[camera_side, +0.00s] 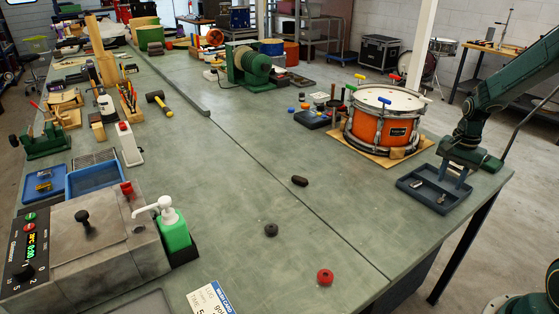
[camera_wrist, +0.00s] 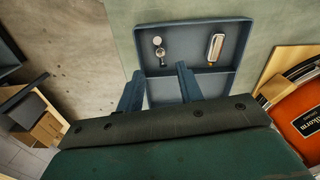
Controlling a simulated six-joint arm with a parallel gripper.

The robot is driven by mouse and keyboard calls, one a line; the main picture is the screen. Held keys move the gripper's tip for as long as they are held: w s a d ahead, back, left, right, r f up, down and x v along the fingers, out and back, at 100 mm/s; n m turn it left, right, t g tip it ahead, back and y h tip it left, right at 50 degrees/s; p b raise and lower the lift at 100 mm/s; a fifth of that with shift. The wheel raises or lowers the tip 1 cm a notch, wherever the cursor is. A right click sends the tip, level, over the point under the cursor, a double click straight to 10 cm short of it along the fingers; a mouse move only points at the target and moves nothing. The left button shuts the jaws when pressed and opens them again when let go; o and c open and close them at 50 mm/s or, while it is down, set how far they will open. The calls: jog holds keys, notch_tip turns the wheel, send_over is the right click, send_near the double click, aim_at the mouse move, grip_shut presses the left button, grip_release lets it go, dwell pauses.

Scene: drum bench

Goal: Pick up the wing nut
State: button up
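A dark blue-grey tray (camera_side: 407,183) lies near the bench's right edge, and it also shows in the wrist view (camera_wrist: 183,32). In the wrist view a small silver piece (camera_wrist: 159,48) with a round end lies in the tray's left part; it looks like the wing nut, but its wings are not clear. A longer silver metal part (camera_wrist: 215,47) lies to its right. My gripper (camera_side: 453,174) is above the tray, fingers pointing down. In the wrist view my gripper (camera_wrist: 158,82) is open, with nothing between its fingers. Both metal pieces lie beyond the fingertips.
An orange drum (camera_side: 369,128) on a wooden board stands close to the tray, with coloured-handled keys on top. The bench edge is just right of the tray. A red knob (camera_side: 325,277) and dark small parts lie on the open bench at front.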

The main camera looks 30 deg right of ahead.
aim_at(444, 195)
jog(key=shift+f, duration=0.2)
jog(key=shift+w+d+f, duration=0.1)
jog(key=shift+f, duration=2.45)
jog(key=shift+c, duration=0.5)
grip_shut()
